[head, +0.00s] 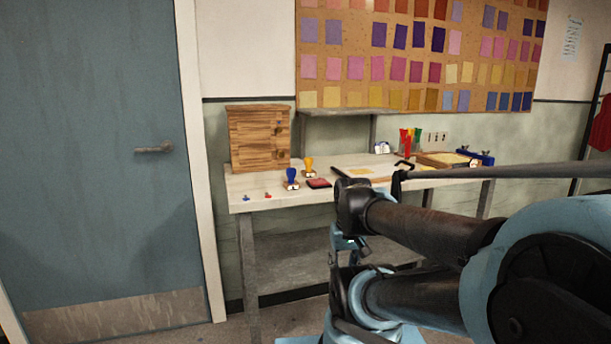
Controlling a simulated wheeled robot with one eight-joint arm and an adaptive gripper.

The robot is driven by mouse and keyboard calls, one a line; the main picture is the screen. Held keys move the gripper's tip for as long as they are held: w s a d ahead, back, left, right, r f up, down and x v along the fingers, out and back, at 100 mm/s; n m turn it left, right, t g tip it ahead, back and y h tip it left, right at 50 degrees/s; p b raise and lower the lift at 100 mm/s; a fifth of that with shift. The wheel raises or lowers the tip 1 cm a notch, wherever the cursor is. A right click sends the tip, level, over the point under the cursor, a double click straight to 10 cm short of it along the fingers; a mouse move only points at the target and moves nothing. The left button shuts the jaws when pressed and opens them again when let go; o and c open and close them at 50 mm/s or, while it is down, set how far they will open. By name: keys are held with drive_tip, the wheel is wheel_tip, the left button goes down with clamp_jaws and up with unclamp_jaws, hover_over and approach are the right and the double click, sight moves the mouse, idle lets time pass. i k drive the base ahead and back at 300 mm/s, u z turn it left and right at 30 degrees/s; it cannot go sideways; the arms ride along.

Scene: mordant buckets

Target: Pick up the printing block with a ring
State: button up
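Two stamp-like blocks stand upright on the left part of the workbench (340,181) in the head view. One block has a blue handle (291,175), the other a yellow handle (308,163), each on a small base with a pale face. The marks on their faces are too small to read, so I cannot tell which block bears a ring. My arm reaches in from the right, in front of the bench. My gripper (349,243) seems to be the dark and light-blue end below the bench's front edge, apart from the blocks. Its fingers are not clear.
A dark red pad (319,183) lies beside the blocks. A wooden cabinet (259,139) stands behind them. Small blue (246,198) and red (267,195) pieces lie near the left front edge. Coloured tools (410,139) and a wooden tray (446,160) are farther right.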

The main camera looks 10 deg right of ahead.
sight(308, 172)
drive_tip(key=z, duration=0.05)
drive_tip(key=k, duration=0.7)
drive_tip(key=z, duration=0.6)
drive_tip(key=i, duration=1)
drive_tip(key=z, duration=0.05)
